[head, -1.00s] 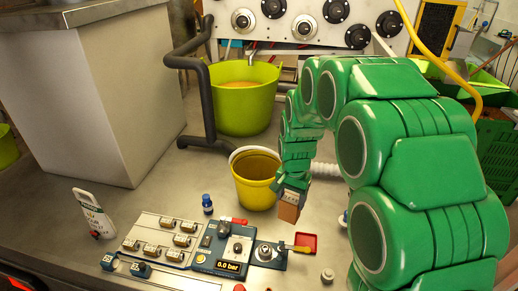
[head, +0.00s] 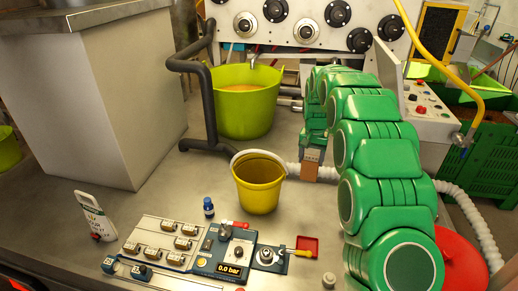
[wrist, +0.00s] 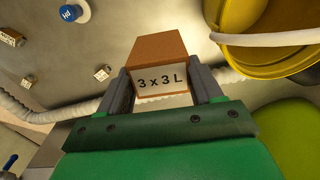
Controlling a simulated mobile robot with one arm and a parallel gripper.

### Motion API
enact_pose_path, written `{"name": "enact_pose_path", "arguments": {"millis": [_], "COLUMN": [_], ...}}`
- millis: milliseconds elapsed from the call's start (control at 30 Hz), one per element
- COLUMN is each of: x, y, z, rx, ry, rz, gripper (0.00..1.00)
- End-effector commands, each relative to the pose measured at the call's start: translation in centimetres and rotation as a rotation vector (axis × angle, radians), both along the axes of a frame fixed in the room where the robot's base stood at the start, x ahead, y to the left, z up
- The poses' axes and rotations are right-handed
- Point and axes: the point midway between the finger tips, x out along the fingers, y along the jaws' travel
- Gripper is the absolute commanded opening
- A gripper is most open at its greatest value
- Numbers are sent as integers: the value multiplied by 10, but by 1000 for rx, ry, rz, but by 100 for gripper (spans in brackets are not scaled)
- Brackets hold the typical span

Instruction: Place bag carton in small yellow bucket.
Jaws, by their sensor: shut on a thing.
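The bag carton, a small brown box, is held in my gripper (head: 311,150); the carton (head: 310,172) hangs just right of the small yellow bucket (head: 258,195) in the head view, outside it. In the wrist view, the carton (wrist: 158,50) shows a white label reading "3 x 3 L" and sits between the two grey fingers of my gripper (wrist: 163,88). The small yellow bucket (wrist: 282,62) is at the upper right there, apart from the carton, with a white handle along its rim. The bucket's inside is only partly visible.
A large lime-green tub (head: 245,105) stands behind the bucket. A white hose (head: 328,174) runs behind my gripper.

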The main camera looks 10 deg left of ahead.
Motion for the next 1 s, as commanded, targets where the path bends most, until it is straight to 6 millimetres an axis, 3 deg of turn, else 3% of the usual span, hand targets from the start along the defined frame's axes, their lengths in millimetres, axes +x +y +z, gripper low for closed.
{"name": "enact_pose_path", "arguments": {"millis": [333, 833, 1000], "x": [33, 55, 60], "y": [37, 76, 101], "z": [17, 32, 30], "rx": [2, 6, 8], "ry": [-8, -6, -4], "rz": [6, 13, 27], "gripper": [4, 4, 4]}}
